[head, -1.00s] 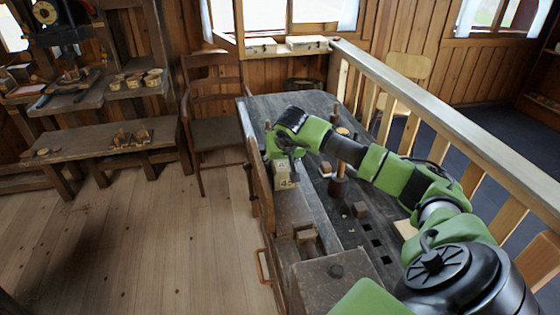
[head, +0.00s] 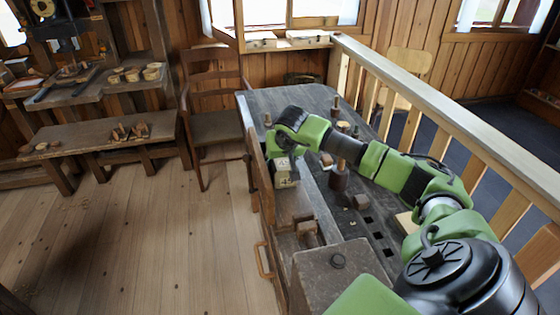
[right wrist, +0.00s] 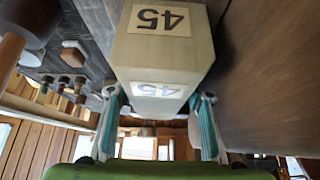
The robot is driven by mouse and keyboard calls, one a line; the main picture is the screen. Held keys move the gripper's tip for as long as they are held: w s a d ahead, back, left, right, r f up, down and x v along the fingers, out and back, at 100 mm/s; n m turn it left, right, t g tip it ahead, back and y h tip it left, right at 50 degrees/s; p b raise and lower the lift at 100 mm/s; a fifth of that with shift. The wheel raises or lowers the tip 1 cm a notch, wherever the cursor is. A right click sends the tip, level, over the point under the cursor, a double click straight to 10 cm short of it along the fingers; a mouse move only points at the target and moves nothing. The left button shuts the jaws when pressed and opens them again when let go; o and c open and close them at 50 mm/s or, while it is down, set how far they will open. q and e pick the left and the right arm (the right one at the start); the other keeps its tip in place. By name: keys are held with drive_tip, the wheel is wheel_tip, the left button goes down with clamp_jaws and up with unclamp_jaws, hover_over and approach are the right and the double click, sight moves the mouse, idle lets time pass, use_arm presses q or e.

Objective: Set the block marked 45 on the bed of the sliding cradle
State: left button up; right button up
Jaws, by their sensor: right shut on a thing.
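The block marked 45 (head: 286,178) is pale and squared, with a dark 45 on a light label. It also shows close up in the right wrist view (right wrist: 158,58), with 45 on two faces. My right gripper (head: 284,154) is shut on it, with a pad on each side in the right wrist view (right wrist: 160,118). The block is at the bench's left side, behind an upright wooden board. I cannot tell whether it touches what is below. I cannot clearly make out the sliding cradle or its bed; the arm and block cover part of that area. My left gripper is out of view.
The dark bench (head: 362,215) carries a turned spool (head: 340,178), a small block (head: 361,202) and several pegs. A large wooden box with a knob (head: 335,275) is at the near end. A railing (head: 450,125) runs along the right; a chair (head: 215,125) stands left.

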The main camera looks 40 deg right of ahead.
drive_tip(key=shift+s, duration=0.1)
drive_tip(key=shift+r, duration=0.1)
drive_tip(key=o, duration=1.4)
drive_tip(key=shift+o, duration=1.4)
drive_tip(key=shift+a, duration=0.1)
drive_tip(key=shift+c, duration=0.2)
drive_tip(key=shift+a+r+p, duration=0.1)
drive_tip(key=shift+r+p, duration=0.55)
drive_tip(key=shift+r, duration=0.4)
drive_tip(key=shift+c, duration=1)
drive_tip(key=shift+r+p, duration=1)
drive_tip(key=shift+r, duration=0.55)
drive_tip(key=shift+o, duration=1.4)
drive_tip(key=shift+r+p, duration=1)
drive_tip(key=shift+r, duration=0.45)
drive_tip(key=shift+a, duration=0.1)
